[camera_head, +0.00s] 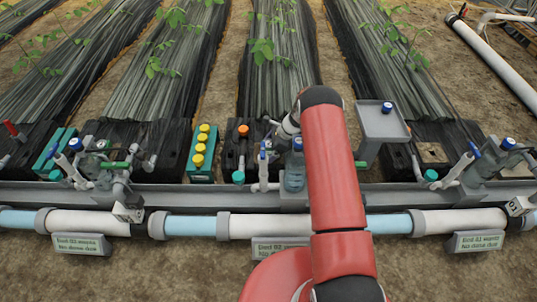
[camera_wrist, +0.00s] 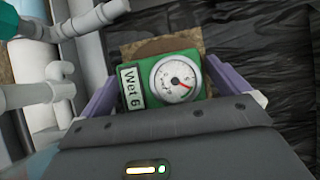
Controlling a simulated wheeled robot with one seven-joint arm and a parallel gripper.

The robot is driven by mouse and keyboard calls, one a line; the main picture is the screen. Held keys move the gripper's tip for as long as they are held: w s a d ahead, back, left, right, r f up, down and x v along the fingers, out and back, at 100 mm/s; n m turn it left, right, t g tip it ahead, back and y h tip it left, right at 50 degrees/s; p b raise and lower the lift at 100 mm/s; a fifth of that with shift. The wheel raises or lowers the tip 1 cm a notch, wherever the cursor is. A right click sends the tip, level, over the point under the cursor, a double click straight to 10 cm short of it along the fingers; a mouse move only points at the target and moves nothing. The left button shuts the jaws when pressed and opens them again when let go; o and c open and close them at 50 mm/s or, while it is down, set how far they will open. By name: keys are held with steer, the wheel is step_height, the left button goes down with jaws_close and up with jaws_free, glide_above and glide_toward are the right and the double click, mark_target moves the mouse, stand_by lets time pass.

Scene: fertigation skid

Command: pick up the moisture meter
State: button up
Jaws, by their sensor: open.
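The moisture meter (camera_wrist: 178,79) shows in the wrist view as a green block with a round white dial, a red needle and a white label reading "Wet 6". It lies over a brown square patch (camera_wrist: 150,47) on dark ground covering. My gripper (camera_wrist: 163,72) is open, with one purple finger on each side of the meter. I cannot tell whether the fingers touch it. In the head view my red arm reaches over the pipes, and I cannot make out the gripper or the meter there.
White pipe fittings (camera_wrist: 65,95) stand close to the left finger. In the head view, a grey post-mounted tray (camera_head: 381,125) stands right of my arm, and a green block with yellow caps (camera_head: 202,150) stands left. A grey rail (camera_head: 170,198) and a long pipe (camera_head: 255,225) cross in front.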

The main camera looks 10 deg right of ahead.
steer(key=c, duration=1)
steer(key=shift+r, duration=0.15)
